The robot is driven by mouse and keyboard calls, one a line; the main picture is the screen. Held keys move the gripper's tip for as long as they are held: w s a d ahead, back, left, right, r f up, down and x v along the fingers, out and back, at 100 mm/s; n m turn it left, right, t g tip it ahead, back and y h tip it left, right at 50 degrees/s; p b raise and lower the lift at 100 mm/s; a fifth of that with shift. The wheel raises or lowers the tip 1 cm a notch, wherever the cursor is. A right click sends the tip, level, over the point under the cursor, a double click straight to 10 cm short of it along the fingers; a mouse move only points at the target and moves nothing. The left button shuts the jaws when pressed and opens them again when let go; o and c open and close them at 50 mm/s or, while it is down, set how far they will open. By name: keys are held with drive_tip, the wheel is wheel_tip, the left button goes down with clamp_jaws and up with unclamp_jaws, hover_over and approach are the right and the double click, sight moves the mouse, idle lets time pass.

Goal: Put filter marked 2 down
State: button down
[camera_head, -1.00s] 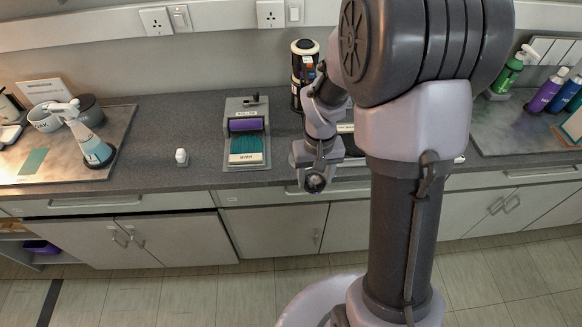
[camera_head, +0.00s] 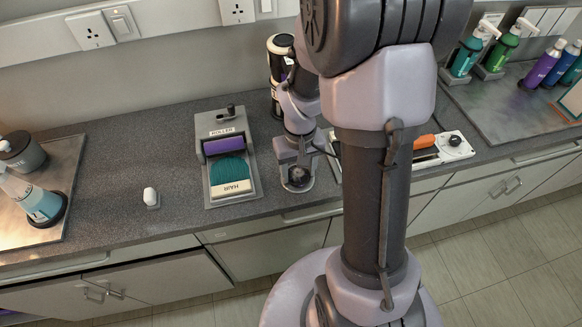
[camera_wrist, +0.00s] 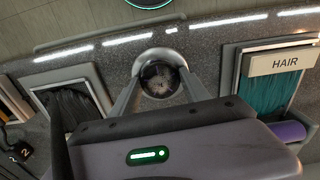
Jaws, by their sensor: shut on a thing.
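My gripper (camera_head: 297,178) is over the front part of the counter, just right of the tray labelled HAIR. In the wrist view my gripper (camera_wrist: 160,88) has its two fingers on either side of a round thing with a pale rim and a dark mesh-like face, which I take as the filter (camera_wrist: 160,78). It also shows as a dark round filter (camera_head: 297,174) in the head view. No number is readable on it. Whether it touches the counter I cannot tell.
The grey tray labelled HAIR (camera_head: 205,130) holds a purple roller (camera_head: 224,145) and teal strands. A small white item (camera_head: 151,197) stands to its left on bare counter (camera_head: 110,150). A tray with an orange-handled tool (camera_head: 424,141) is at right, partly behind my arm.

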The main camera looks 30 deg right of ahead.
sight(299, 176)
drive_tip(key=shift+s, duration=0.2)
drive_tip(key=c, duration=0.6)
unclamp_jaws()
drive_tip(key=shift+o, duration=0.2)
drive_tip(key=shift+r+p, duration=0.1)
drive_tip(key=shift+p, duration=0.2)
wheel_tip(299, 176, up, 11)
drive_tip(key=p, duration=0.5)
drive_tip(key=s+a+r+m+t+y, duration=0.1)
drive_tip(key=s+a+r+t, duration=0.2)
drive_tip(key=s+a+r, duration=0.2)
drive_tip(key=s+a+r+t+y, duration=0.1)
drive_tip(key=s+a+r+t, duration=0.1)
drive_tip(key=s+a+r, duration=0.4)
drive_tip(key=a+r, duration=0.3)
drive_tip(key=r, duration=0.3)
drive_tip(key=shift+a+m+t, duration=0.3)
drive_tip(key=shift+m+t, duration=0.1)
drive_tip(key=shift+s, duration=0.1)
